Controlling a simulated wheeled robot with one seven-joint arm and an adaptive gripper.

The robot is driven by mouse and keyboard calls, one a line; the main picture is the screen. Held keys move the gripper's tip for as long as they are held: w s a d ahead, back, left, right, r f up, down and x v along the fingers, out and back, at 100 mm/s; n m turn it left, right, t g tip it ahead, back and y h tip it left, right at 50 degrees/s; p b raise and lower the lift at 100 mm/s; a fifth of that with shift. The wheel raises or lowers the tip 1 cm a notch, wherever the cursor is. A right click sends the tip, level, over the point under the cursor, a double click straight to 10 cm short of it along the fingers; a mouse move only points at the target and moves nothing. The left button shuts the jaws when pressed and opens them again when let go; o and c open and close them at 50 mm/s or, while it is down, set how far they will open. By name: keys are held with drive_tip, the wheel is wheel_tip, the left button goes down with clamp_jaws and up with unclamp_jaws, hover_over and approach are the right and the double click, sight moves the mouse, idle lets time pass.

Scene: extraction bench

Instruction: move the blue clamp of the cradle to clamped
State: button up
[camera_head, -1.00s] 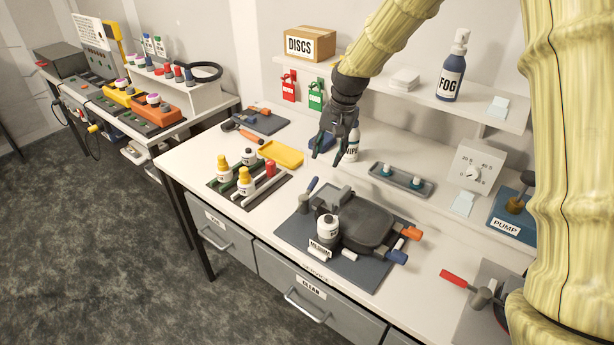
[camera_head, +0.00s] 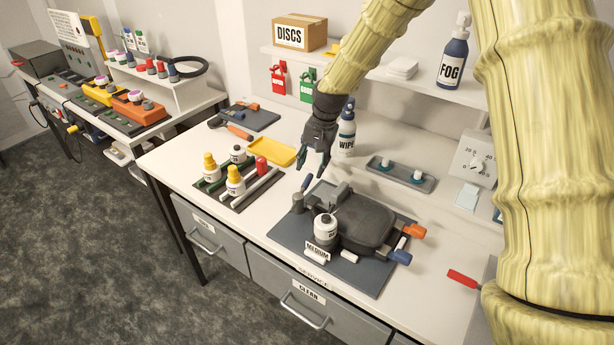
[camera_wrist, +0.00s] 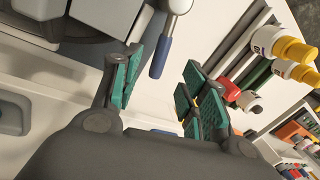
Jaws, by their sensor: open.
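The cradle is a dark grey device (camera_head: 362,222) on a grey mat (camera_head: 382,278), with a white bottle (camera_head: 326,230) at its front. A blue-handled lever (camera_head: 306,183) rises from a grey post (camera_head: 298,201) at its left corner. The lever's blue grip (camera_wrist: 160,57) also shows in the wrist view, just beyond the fingertips. Another blue handle (camera_head: 398,257) and an orange one (camera_head: 413,231) stick out at the right side. My gripper (camera_head: 315,171) is open and empty, just above and right of the left lever. In the wrist view my gripper (camera_wrist: 162,75) shows teal pads spread apart.
A rack of yellow-capped bottles (camera_head: 238,185) stands left of the mat. A yellow tray (camera_head: 272,151) and a WIPE bottle (camera_head: 346,135) stand behind. A grey tray (camera_head: 400,178) lies behind right. A red handle (camera_head: 463,278) lies right. Bare bench shows between them.

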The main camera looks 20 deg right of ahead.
sight(308, 180)
drive_tip(key=shift+w+a+f+p, duration=0.1)
drive_tip(key=shift+a+f+p, duration=0.15)
drive_tip(key=shift+f, duration=0.75)
drive_tip(key=shift+w+a+f+p, duration=0.1)
drive_tip(key=shift+f+p, duration=0.2)
drive_tip(key=shift+f, duration=0.65)
drive_tip(key=shift+w+a+f+p, duration=0.1)
drive_tip(key=shift+a+f+p, duration=0.15)
drive_tip(key=shift+f, duration=0.75)
drive_tip(key=shift+d, duration=0.1)
